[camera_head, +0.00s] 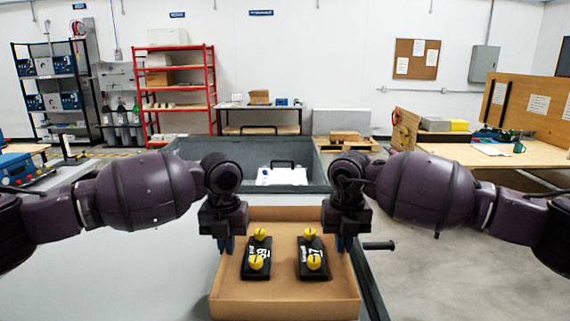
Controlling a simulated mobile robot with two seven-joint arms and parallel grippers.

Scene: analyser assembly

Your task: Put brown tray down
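The brown tray (285,301) is an open, shallow box in the lower middle of the head view, in front of me. Inside it lie two black units with white lettering and yellow knobs, a left one (248,267) and a right one (322,268). My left gripper (227,246) is at the tray's left wall and my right gripper (345,244) at its right wall. Both point down and appear closed on the walls; the fingertips are partly hidden. I cannot tell whether the tray's underside touches the surface below.
A pale worktop (130,270) extends left of the tray. Behind it is a large grey bin (300,210) holding a white item. A black handle (379,245) sticks out right of the tray. Open floor lies to the right, before a wooden workbench (470,155).

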